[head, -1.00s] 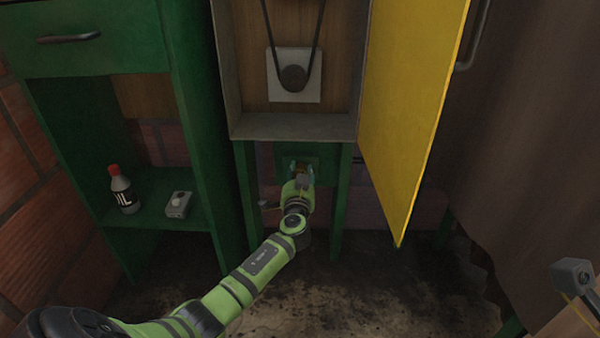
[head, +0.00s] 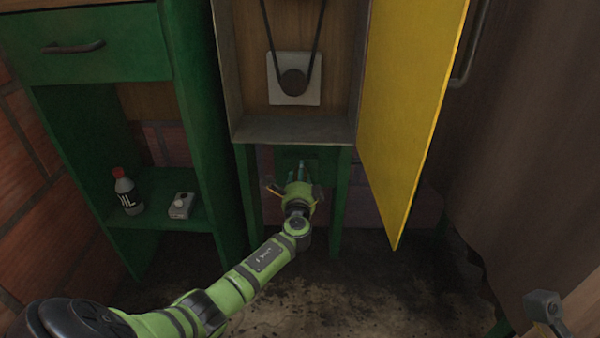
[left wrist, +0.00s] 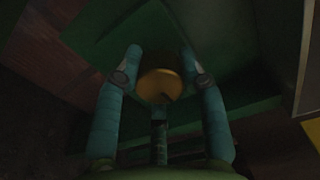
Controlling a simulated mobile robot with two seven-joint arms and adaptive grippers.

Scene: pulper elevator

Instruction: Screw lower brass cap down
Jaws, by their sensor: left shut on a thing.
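The lower brass cap (left wrist: 160,86) shows as a round golden disc in the left wrist view. My left gripper (left wrist: 159,72) is shut on it, with two teal fingers at its left and right sides and a third finger below. In the head view my left gripper (head: 302,170) reaches in under the grey cabinet, at a dark green panel (head: 325,165) between green legs. There the wrist and fingers hide the cap. I cannot tell how far down the cap sits.
A yellow door (head: 410,120) hangs open right of the grey cabinet (head: 295,130). A green shelf unit (head: 200,130) stands on the left, with a bottle (head: 127,192) and a small grey box (head: 181,205) on its shelf. A brown sheet (head: 530,130) covers the right side.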

